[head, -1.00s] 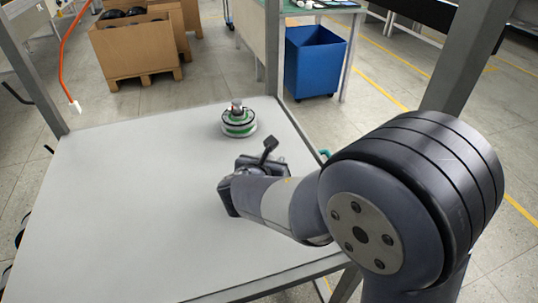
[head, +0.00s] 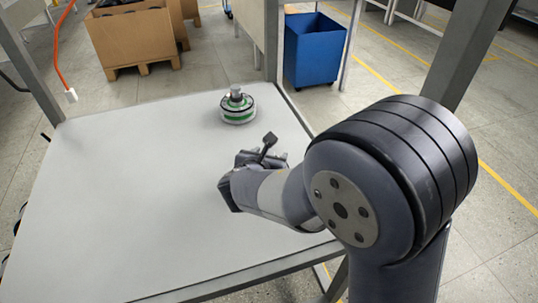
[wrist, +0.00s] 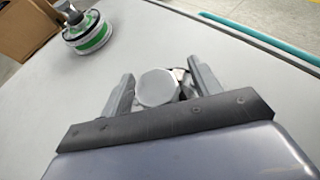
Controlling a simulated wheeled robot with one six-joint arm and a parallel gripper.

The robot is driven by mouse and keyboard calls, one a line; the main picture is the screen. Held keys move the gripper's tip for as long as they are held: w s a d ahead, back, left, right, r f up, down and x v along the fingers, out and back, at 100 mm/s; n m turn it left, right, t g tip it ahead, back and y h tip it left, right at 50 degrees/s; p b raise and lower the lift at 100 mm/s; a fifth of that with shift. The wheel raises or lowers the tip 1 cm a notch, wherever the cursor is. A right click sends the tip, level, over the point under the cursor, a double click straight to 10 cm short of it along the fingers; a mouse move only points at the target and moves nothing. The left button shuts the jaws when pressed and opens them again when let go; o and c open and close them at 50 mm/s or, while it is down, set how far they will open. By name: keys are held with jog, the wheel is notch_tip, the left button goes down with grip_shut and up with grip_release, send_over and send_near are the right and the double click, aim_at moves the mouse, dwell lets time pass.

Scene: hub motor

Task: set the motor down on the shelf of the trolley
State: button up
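The motor (head: 238,108), a low round body with a green band and a grey stub on top, stands upright on the grey shelf (head: 130,190), near its far edge. It also shows at the upper left of the wrist view (wrist: 88,32). My gripper (head: 268,158) is over the shelf on the near side of the motor, clear of it. In the wrist view the two fingers (wrist: 160,72) are apart. A pale round disc shows between them; I cannot tell whether it belongs to the gripper. My wrist partly hides the gripper in the head view.
Metal posts rise at the shelf's corners, one (head: 270,45) close behind the motor. A cardboard box (head: 135,40) on a pallet and a blue bin (head: 315,48) stand on the floor beyond. An orange cable (head: 60,50) hangs at the left. The shelf's left half is clear.

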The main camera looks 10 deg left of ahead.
jog(key=shift+r, duration=0.1)
jog(key=shift+s+r, duration=0.15)
jog(key=shift+r, duration=0.05)
jog(key=p+v, duration=0.2)
jog(key=v, duration=0.9)
jog(key=shift+s+p, duration=0.3)
jog(key=shift+p, duration=0.1)
